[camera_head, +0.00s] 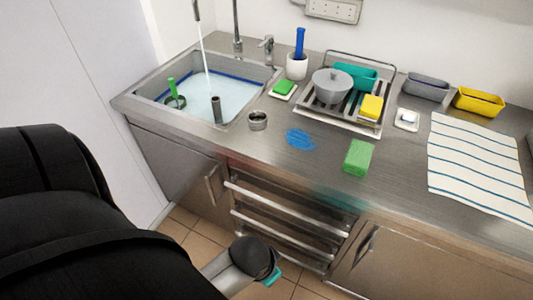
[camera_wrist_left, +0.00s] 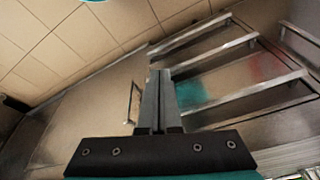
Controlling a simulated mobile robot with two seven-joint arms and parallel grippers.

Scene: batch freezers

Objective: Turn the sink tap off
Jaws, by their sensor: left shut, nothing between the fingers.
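The sink (camera_head: 143,103) at the back left holds pale blue water. A stream of water (camera_head: 204,50) falls into it from the tap spout (camera_head: 196,10), whose upper part is cut off by the frame. A tall metal post (camera_head: 237,30) and a short metal fitting with a lever (camera_head: 267,47) stand behind the sink; the lever's exact position is hard to tell. My left gripper (camera_wrist_left: 158,75) is shut and empty in the left wrist view, in front of the cabinet fronts and rails. Its fingers are not clear in the head view. My right gripper is not in view.
A standpipe (camera_head: 216,110) and green-handled item (camera_head: 173,90) are in the sink. A metal ring (camera_head: 257,121), green sponge (camera_head: 358,157), white pot with blue handle (camera_head: 297,66), dish rack (camera_head: 360,127) and striped cloth (camera_head: 475,160) occupy the counter. Rails (camera_head: 285,205) and handles project below it.

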